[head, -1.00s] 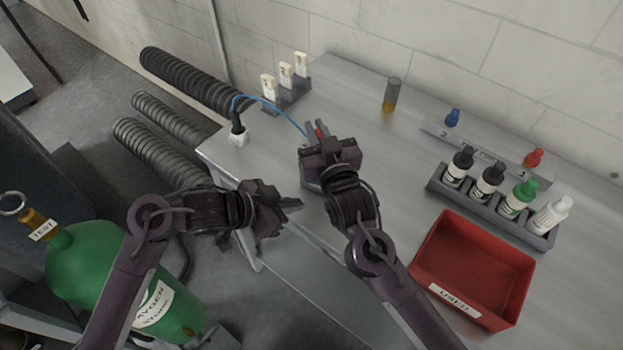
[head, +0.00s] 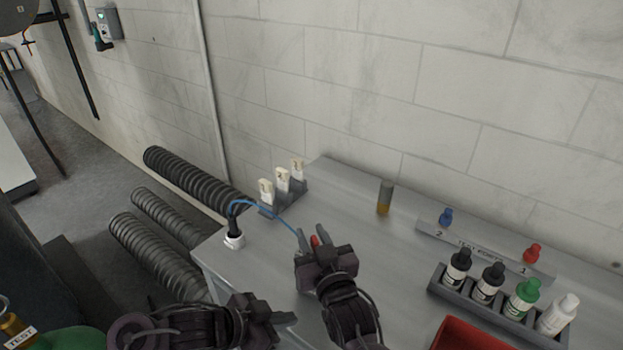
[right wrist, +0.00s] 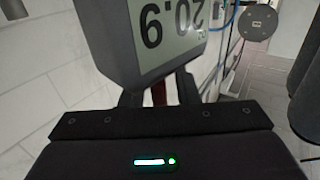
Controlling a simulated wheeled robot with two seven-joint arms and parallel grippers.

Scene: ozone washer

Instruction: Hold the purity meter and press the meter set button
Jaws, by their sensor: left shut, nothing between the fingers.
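The purity meter (right wrist: 105,45) is a dark grey box with a light display (right wrist: 172,30) reading 20.9, upside down in the right wrist view. My right gripper (head: 312,241) is closed around a reddish part (right wrist: 158,92) at the meter's edge, above the bench. In the head view little of the meter shows at the fingertips. A blue cable (head: 270,211) runs from there to a black plug on a white cap (head: 234,239). I cannot make out the set button. My left gripper (head: 283,319) is shut and empty, below and left of the right one.
The metal bench (head: 385,250) carries white numbered pieces in a holder (head: 292,198), a grey-and-amber vial (head: 384,197), a port strip (head: 480,248), a bottle rack (head: 445,287) and a red bin (head: 470,335). Ribbed hoses (head: 160,250) lie left of the bench; a wall rises behind.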

